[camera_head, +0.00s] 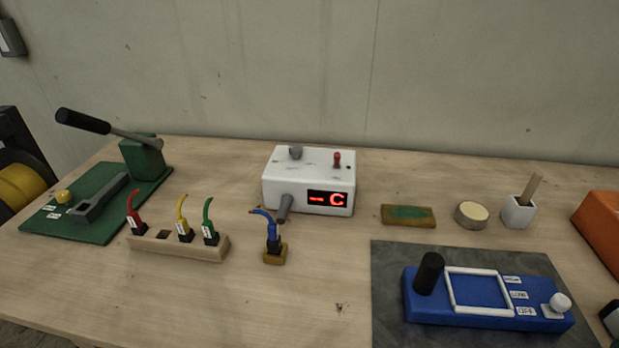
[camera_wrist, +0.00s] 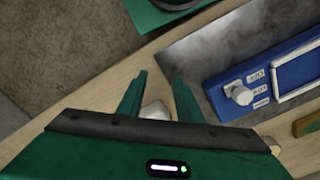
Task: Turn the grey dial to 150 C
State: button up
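In the head view a white box (camera_head: 309,181) stands at the back middle of the table. A grey dial (camera_head: 296,152) sits on its top at the left, and a small red lever (camera_head: 337,159) stands at the right. The red display (camera_head: 328,200) on its front reads a dash and "C". A grey cylinder (camera_head: 285,207) leans at the box's front left. My gripper (camera_wrist: 159,76) shows only in the wrist view, its green fingers apart, over the table's edge area. A whitish object (camera_wrist: 155,110) shows between and below the fingers; I cannot tell whether it touches them.
A wooden block (camera_head: 178,247) with coloured plugs and a blue plug in a small block (camera_head: 274,255) stand in front of the box. A green lever press (camera_head: 101,205) is at left. A blue panel (camera_head: 487,305) on a grey mat (camera_head: 395,262) is at right.

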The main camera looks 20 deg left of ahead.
aim_at(295, 150)
jog(key=z, duration=0.9)
jog(key=k, duration=1.15)
jog(key=u, duration=1.15)
jog(key=i, duration=0.85)
